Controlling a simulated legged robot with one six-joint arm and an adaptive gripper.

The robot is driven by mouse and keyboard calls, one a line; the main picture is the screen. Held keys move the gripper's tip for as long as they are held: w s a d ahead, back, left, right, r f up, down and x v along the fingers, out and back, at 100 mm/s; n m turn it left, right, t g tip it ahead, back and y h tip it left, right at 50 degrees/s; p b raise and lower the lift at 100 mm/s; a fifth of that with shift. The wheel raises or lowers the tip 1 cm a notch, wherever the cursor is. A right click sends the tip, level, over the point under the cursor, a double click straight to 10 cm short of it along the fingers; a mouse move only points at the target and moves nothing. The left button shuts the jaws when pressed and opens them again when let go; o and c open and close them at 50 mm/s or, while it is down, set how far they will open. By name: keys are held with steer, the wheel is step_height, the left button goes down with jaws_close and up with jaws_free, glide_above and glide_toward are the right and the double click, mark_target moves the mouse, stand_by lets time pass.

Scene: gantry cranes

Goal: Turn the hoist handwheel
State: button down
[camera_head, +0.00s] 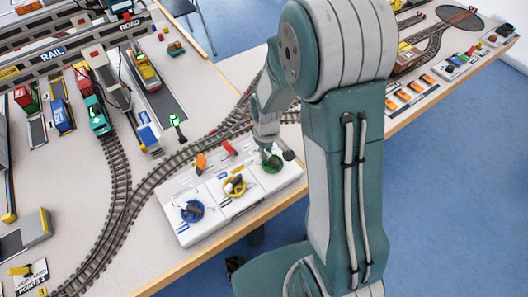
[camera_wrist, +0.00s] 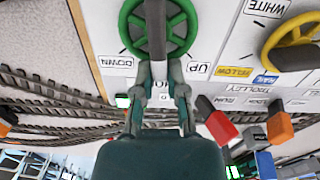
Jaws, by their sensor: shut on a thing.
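The green handwheel (camera_head: 272,167) is at the right end of a white control panel (camera_head: 212,231) at the table edge. In the wrist view the green handwheel (camera_wrist: 131,22) lies between a DOWN label (camera_wrist: 115,62) on the left and an UP label (camera_wrist: 199,68) on the right. A thick grey bar (camera_wrist: 155,25) crosses its middle. My gripper (camera_wrist: 156,82) is shut on the near end of this bar, one finger on each side. In the head view my gripper (camera_head: 268,150) reaches down to the wheel, and my arm hides part of this area.
A yellow handwheel (camera_head: 235,186) and a blue handwheel (camera_head: 191,210) sit left on the panel. A red lever (camera_head: 228,148) and an orange lever (camera_head: 201,163) stand behind them. Model track (camera_head: 165,166) runs behind the panel. Blue floor lies beyond the table edge.

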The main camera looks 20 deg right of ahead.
steer(key=m, duration=0.2)
steer(key=d+m, duration=0.1)
steer(key=m, duration=0.1)
steer(key=shift+s+d+f+m, duration=0.1)
steer(key=shift+s+f+m, duration=0.05)
steer(key=shift+m, duration=0.15)
stand_by(0.5)
steer(key=c, duration=0.7)
jaws_free()
steer(key=shift+r, duration=0.35)
step_height(320, 180, up, 11)
steer(key=shift+r, duration=0.15)
